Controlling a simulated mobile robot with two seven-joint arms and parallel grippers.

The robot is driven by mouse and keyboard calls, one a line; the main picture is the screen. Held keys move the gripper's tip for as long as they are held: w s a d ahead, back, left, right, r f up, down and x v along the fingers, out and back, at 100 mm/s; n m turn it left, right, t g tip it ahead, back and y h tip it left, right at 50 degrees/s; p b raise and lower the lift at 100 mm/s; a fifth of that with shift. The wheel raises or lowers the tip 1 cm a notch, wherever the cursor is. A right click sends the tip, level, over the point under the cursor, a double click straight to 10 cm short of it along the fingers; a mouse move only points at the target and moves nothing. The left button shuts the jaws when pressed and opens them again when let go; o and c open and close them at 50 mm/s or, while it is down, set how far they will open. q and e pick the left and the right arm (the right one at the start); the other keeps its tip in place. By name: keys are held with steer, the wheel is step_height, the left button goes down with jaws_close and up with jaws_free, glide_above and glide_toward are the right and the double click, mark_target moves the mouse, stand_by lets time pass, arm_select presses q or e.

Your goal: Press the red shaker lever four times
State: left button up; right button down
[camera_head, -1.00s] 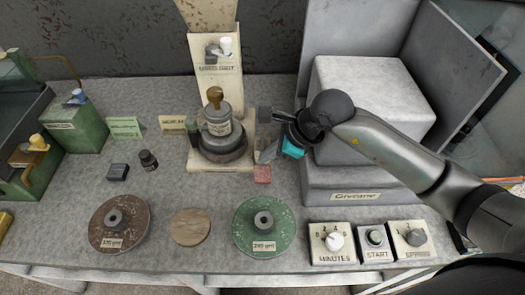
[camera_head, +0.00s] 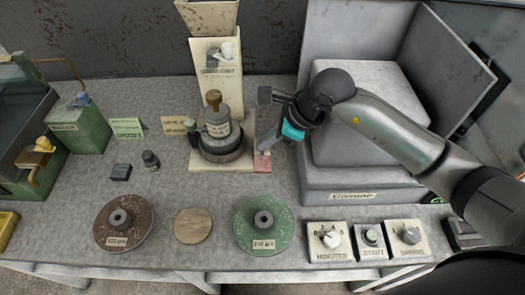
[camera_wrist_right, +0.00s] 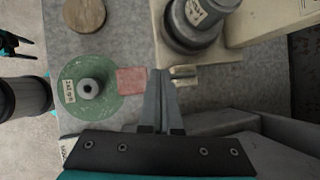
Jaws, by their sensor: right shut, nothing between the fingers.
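The red lever pad (camera_head: 262,163) is at the front right of the shaker's beige base (camera_head: 220,168). It also shows in the right wrist view (camera_wrist_right: 131,81), just left of the fingertips. The shaker is a grey stepped body (camera_head: 218,140) with a brown knob on top. My right gripper (camera_head: 263,148) is shut and empty, pointing down close above the far end of the red pad; I cannot tell whether it touches.
A brown disc (camera_head: 140,222), a wooden disc (camera_head: 192,226) and a green disc (camera_head: 246,235) lie along the front. Knob and button boxes (camera_head: 328,241) stand at front right. A large grey machine (camera_head: 355,180) is close right of the gripper. A small dark bottle (camera_head: 151,160) stands left.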

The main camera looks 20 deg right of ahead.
steer(key=shift+r, duration=0.1)
steer(key=shift+w+d+r+p, duration=0.1)
steer(key=shift+w+r+p, duration=0.3)
steer(key=shift+r, duration=0.35)
steer(key=shift+w+d+r+p, duration=0.15)
steer(key=shift+w+r+p, duration=0.2)
steer(key=shift+r, duration=0.35)
steer(key=shift+w+d+r+p, duration=0.1)
steer(key=shift+w+r+p, duration=0.25)
steer(key=shift+r, duration=0.4)
steer(key=shift+s, duration=0.15)
